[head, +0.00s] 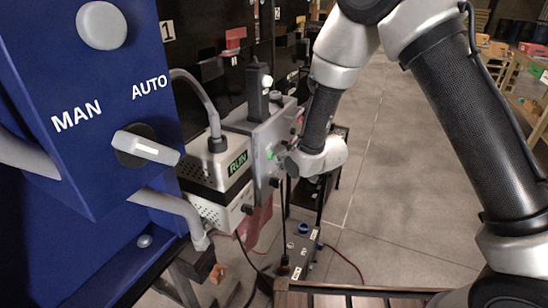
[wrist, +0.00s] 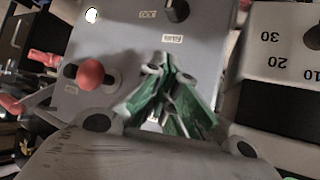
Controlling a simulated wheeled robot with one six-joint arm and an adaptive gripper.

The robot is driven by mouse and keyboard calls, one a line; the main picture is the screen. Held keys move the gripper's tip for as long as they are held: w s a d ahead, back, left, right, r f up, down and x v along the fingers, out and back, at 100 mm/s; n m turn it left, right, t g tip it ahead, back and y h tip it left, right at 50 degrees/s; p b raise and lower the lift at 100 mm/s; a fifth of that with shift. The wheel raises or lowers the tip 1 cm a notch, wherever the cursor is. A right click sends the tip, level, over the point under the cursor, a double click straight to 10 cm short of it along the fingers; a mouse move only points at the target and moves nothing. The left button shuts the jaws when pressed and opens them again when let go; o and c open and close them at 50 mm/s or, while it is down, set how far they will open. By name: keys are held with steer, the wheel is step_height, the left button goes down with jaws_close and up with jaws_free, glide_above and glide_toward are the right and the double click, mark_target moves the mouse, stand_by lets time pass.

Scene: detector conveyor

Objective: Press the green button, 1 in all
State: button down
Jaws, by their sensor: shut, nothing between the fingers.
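The grey control panel (head: 262,135) stands in the middle of the head view, and its face fills much of the wrist view (wrist: 125,50). My gripper (head: 280,155) is close in front of that face. In the wrist view my gripper's green-padded fingers (wrist: 168,62) are together, with nothing between them, their tips near a small white label. A small green spot shows at the fingertips in the head view; I cannot tell whether it is the green button or the finger pads. No green button shows clearly in the wrist view, where the fingers hide part of the panel. Contact cannot be told.
The panel also carries a red knob (wrist: 90,73), a black knob (wrist: 176,10) and a bright white lamp (wrist: 91,15). A box with a RUN display (head: 237,164) stands left of it. A blue MAN/AUTO cabinet (head: 90,170) is nearer.

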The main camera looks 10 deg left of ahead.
stand_by(0.4)
steer(key=shift+s+d, duration=0.25)
steer(key=shift+d, duration=0.55)
steer(key=d, duration=0.1)
steer(key=s+d, duration=0.1)
steer(key=d, duration=0.2)
steer(key=shift+s+d, duration=0.35)
steer(key=shift+s, duration=0.05)
